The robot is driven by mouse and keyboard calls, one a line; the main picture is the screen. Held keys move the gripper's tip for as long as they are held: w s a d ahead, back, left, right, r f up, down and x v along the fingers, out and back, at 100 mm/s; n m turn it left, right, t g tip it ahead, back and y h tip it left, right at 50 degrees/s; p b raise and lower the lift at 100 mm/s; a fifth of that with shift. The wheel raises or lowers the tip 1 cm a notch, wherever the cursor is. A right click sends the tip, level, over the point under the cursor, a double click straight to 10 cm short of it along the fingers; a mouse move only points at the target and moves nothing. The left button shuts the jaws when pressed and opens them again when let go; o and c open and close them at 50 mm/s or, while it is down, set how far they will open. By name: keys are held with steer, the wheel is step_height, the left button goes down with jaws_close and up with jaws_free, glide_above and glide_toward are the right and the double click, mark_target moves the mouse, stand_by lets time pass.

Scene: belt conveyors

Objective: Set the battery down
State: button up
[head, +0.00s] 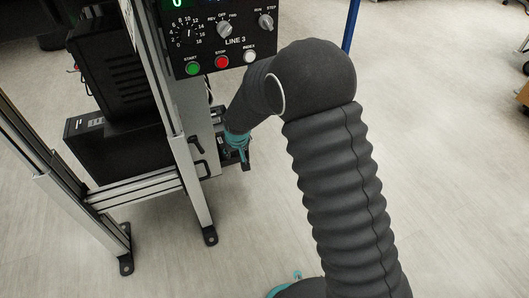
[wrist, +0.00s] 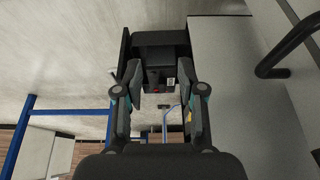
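A dark box-shaped battery (wrist: 158,76) with a small pale label and a red spot shows between the fingertips in the wrist view. Behind and around it is a dark tray-like holder (wrist: 124,50) beside a grey panel. My gripper (wrist: 161,88) has one finger on each side of the battery, and the fingers stand well apart. I cannot tell whether the pads touch it. In the head view my gripper (head: 240,158) points down beside the conveyor cabinet, over a dark piece. The battery cannot be made out there, as my arm and the gripper cover much of that spot.
The control panel (head: 222,40) with green, red and white buttons is above the gripper. The aluminium frame post (head: 178,130) and a black handle (head: 196,146) stand to its left; the handle-like bar (wrist: 285,48) is at right in the wrist view. Floor (head: 255,235) in front is clear.

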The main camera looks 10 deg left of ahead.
steer(key=s+d+r+m+t+h, duration=0.1)
steer(key=s+d+r+m, duration=0.15)
steer(key=d+r, duration=0.75)
steer(key=s+d+r+m, duration=0.1)
steer(key=s+d+r, duration=0.3)
steer(key=d+r, duration=0.6)
steer(key=s+d+r+m, duration=0.1)
steer(key=s+d+r, duration=0.2)
steer(key=s+d, duration=0.5)
steer(key=s+d+r+m+h, duration=0.1)
steer(key=s+d+r, duration=0.3)
steer(key=s+d, duration=0.4)
steer(key=s+m, duration=0.1)
steer(key=s, duration=0.5)
steer(key=shift+s+t, duration=0.25)
steer(key=shift+t, duration=0.15)
steer(key=shift+d, duration=0.1)
